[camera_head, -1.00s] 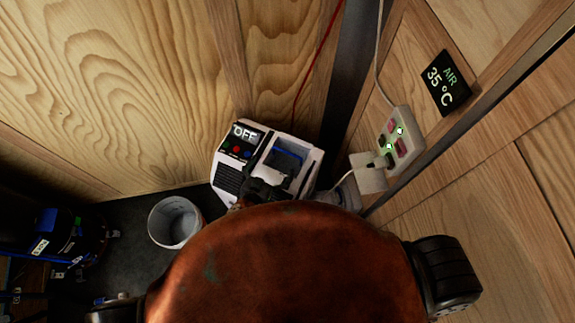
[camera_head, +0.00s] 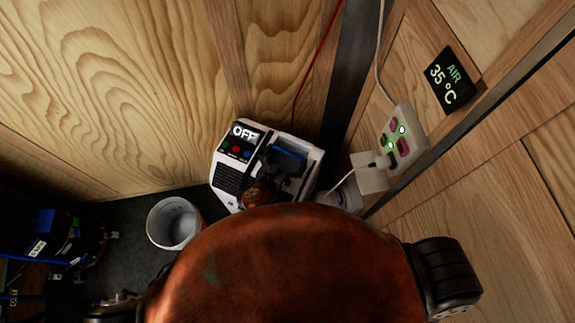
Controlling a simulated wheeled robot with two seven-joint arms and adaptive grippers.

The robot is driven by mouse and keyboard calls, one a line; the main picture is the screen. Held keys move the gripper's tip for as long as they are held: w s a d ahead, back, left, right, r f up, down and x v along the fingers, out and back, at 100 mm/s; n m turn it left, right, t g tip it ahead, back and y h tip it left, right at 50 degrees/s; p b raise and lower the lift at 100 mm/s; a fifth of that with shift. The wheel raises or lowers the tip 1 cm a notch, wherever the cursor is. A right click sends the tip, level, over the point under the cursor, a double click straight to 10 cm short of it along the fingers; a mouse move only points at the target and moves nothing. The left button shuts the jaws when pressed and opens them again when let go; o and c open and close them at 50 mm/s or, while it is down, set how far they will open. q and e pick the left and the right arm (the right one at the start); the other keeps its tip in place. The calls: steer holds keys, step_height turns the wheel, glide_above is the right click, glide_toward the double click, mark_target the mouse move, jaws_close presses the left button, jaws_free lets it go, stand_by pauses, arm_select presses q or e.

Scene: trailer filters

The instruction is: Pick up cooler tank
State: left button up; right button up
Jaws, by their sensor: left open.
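The cooler (camera_head: 229,179) is a white box with a lit OFF display and coloured buttons, standing on the floor in the corner. A blue part, seemingly its tank (camera_head: 287,160), shows in the recess at its right side. My left gripper (camera_head: 282,172) is dark and open, over the recess at the blue part. The gripper hides part of the tank, and I cannot tell whether they touch. My orange body covers the lower middle of the view. My right gripper is not in view.
A white bucket (camera_head: 174,223) stands on the dark floor left of the cooler. A power strip (camera_head: 401,139) with a plug and cables is on the right wall, below an air display reading 35 °C (camera_head: 449,80). A red cable (camera_head: 315,65) hangs behind the cooler.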

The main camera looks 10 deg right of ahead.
arm_select(q)
steer(key=shift+c, duration=0.7)
steer(key=c, duration=1.6)
steer(key=shift+d+r, duration=0.1)
steer(key=shift+r, duration=0.05)
